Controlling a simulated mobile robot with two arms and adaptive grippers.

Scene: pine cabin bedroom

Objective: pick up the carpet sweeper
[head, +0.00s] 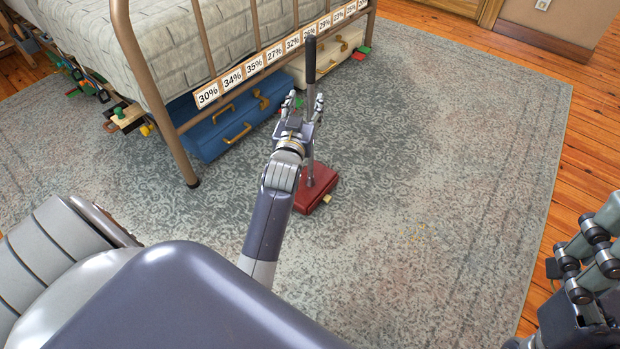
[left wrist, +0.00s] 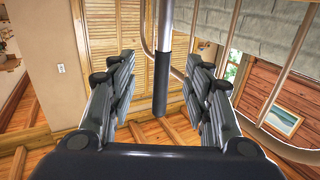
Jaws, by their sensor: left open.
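The carpet sweeper stands upright on the rug, with a red head (head: 316,190), a thin grey shaft (head: 310,148) and a black grip (head: 311,60) at the top. My left gripper (head: 304,104) is open at the shaft, below the black grip. In the left wrist view, the black grip (left wrist: 161,85) shows in the gap between the open fingers of my left gripper (left wrist: 162,92). I cannot tell whether a finger touches the shaft. My right gripper (head: 588,262) is at the right edge, partly cut off and away from the sweeper.
A metal bed frame (head: 150,95) with percentage labels stands close behind the sweeper. A blue suitcase (head: 205,140), a cream suitcase (head: 345,52) and toys (head: 125,118) lie under and beside it. The patterned rug (head: 450,150) is mostly clear to the right, with small yellow crumbs.

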